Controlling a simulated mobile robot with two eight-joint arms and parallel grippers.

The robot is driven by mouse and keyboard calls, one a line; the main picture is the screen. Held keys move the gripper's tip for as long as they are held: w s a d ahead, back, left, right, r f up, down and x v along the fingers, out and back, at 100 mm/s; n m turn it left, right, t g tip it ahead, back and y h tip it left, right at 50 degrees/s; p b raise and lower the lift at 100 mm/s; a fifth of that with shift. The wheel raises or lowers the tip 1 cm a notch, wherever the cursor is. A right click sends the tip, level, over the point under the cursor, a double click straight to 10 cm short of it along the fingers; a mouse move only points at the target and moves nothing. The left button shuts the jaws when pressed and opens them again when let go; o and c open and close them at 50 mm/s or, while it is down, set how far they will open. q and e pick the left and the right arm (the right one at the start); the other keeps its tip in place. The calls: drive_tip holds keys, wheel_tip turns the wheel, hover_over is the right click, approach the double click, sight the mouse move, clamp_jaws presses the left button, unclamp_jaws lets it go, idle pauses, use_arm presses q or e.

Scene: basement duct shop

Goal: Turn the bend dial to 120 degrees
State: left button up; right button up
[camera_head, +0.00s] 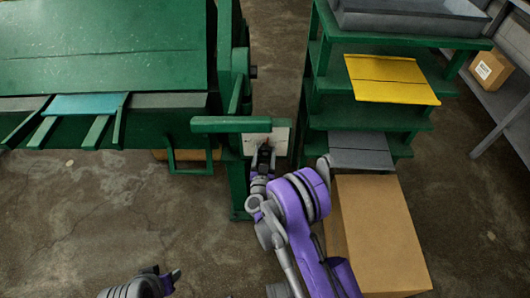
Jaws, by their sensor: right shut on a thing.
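The bend dial (281,138) is a pale plate on the right end of the green bending machine (110,45). A small red part (266,146) shows in front of it, at the tip of my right gripper (264,153). My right gripper is shut on this small part, which I take for the dial's knob or pointer. The gripper and wrist hide the dial's lower left, and no degree marks can be read. My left gripper (165,276) is at the bottom edge, low over the floor and far from the dial; its jaw opening is unclear.
A green bar (230,124) juts out just above the dial. A green shelf rack with a yellow sheet (392,78) and a grey sheet (360,150) stands to the right. A cardboard box (375,235) sits beside my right arm. The floor at left is clear.

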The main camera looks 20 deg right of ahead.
drive_tip(key=shift+d, duration=0.1)
drive_tip(key=shift+f+m+b, duration=0.1)
drive_tip(key=shift+m+b, duration=0.7)
drive_tip(key=shift+m, duration=0.4)
drive_tip(key=m+b, duration=0.1)
drive_tip(key=m, duration=0.1)
drive_tip(key=shift+m, duration=0.3)
drive_tip(key=m+b, duration=0.1)
drive_tip(key=m, duration=0.2)
drive_tip(key=shift+g+y, duration=0.3)
drive_tip(key=shift+m+b, duration=0.55)
drive_tip(key=shift+m, duration=1.15)
drive_tip(key=o, duration=1.3)
drive_tip(key=shift+o, duration=0.2)
drive_tip(key=shift+s, duration=0.1)
